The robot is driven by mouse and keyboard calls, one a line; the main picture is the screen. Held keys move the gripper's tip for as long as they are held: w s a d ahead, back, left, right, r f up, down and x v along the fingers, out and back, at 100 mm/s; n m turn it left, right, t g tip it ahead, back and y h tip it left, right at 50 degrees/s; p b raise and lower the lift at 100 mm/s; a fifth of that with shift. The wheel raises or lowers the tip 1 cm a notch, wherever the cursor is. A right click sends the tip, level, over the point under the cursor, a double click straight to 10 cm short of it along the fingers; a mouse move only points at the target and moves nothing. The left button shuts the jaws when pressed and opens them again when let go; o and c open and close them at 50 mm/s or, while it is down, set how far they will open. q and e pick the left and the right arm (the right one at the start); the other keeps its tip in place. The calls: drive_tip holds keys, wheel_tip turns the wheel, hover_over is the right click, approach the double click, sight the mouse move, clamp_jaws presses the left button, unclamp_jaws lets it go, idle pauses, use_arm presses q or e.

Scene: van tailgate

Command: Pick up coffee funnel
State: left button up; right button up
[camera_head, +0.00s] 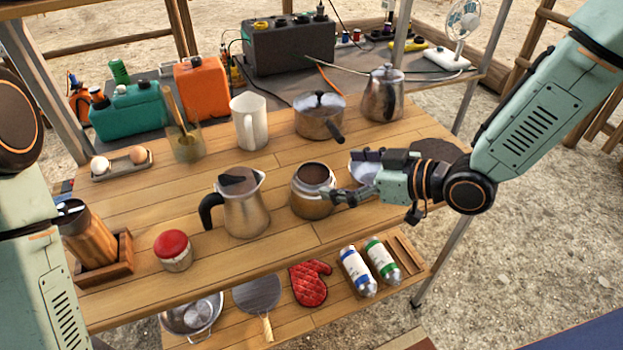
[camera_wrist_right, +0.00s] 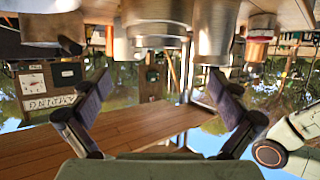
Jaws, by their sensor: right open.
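A squat metal pot base (camera_head: 312,198) stands upright on the wooden table, with a round brown opening on top. I cannot tell whether the coffee funnel sits in that opening. A metal coffee pot (camera_head: 243,205) with a black handle stands to its left. A small pale metal bowl (camera_head: 362,171) is partly hidden behind my right gripper. My right gripper (camera_head: 345,177) is open, close to the right side of the pot base, with no object held. In the right wrist view, its fingers (camera_wrist_right: 160,110) are spread apart below metal cylinders. My left gripper is out of view.
A red-lidded jar (camera_head: 173,250), a wooden box (camera_head: 105,262) with a brown cylinder, a white pitcher (camera_head: 249,121), a saucepan (camera_head: 320,117) and a kettle (camera_head: 384,95) stand around. The lower shelf holds a red mitt (camera_head: 310,281) and bottles (camera_head: 357,272).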

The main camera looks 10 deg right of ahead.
sight(300, 172)
drive_tip(key=x, duration=0.2)
drive_tip(key=b+x, duration=0.1)
drive_tip(key=x, duration=0.2)
drive_tip(key=shift+d+f, duration=0.1)
drive_tip(key=shift+f, duration=0.15)
drive_tip(key=shift+w+f, duration=0.25)
drive_tip(key=shift+w, duration=0.15)
drive_tip(key=shift+s, duration=0.1)
drive_tip(key=shift+r, duration=0.1)
drive_tip(key=shift+a, duration=0.25)
drive_tip(key=shift+c, duration=1.4)
drive_tip(key=shift+d, duration=0.15)
drive_tip(key=c, duration=0.9)
